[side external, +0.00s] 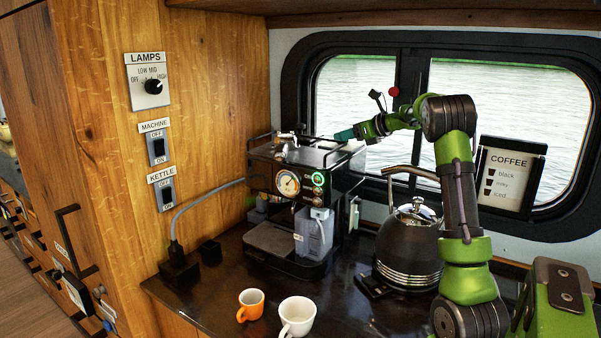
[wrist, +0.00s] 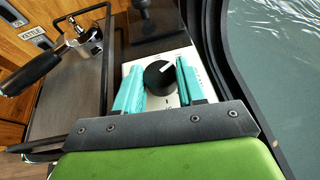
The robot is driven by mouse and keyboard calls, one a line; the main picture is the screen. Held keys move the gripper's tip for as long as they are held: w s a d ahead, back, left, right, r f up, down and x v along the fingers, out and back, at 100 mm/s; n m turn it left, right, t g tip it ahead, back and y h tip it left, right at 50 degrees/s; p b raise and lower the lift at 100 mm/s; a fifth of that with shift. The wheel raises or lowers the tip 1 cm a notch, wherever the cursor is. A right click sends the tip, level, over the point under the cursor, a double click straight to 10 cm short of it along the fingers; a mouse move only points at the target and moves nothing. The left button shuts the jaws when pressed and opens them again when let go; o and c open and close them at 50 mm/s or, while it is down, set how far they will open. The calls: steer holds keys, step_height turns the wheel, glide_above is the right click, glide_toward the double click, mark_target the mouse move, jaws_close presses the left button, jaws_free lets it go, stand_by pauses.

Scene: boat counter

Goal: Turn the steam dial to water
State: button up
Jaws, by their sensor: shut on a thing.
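The coffee machine (side external: 262,180) stands on the dark counter against the wooden wall. In the wrist view, the black steam dial (wrist: 158,78) sits on a white panel (wrist: 150,60) at the machine's edge, and its white pointer line aims to the upper right. My gripper (wrist: 160,82) has its two teal fingers on either side of the dial, shut on it. In the side view my gripper (side external: 345,135) reaches over the machine's rear right top. The dial cannot be made out there, and its markings are mostly covered or too small to read.
A dark kettle (side external: 411,245) stands right of the machine, below my arm. An orange cup (side external: 251,305) and a white mug (side external: 297,316) stand at the counter's front. A portafilter (wrist: 60,60) lies on the machine's top. The window frame (wrist: 212,50) runs close beside the dial.

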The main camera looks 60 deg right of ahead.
steer(key=shift+w+a+m+h, duration=0.1)
steer(key=shift+a+m+h, duration=0.1)
steer(key=shift+m+h, duration=0.9)
steer(key=shift+g+h, duration=0.3)
steer(key=shift+h, duration=0.1)
steer(key=o, duration=1.1)
steer(key=shift+c, duration=0.2)
steer(key=v, duration=1.7)
steer(key=shift+d, duration=0.1)
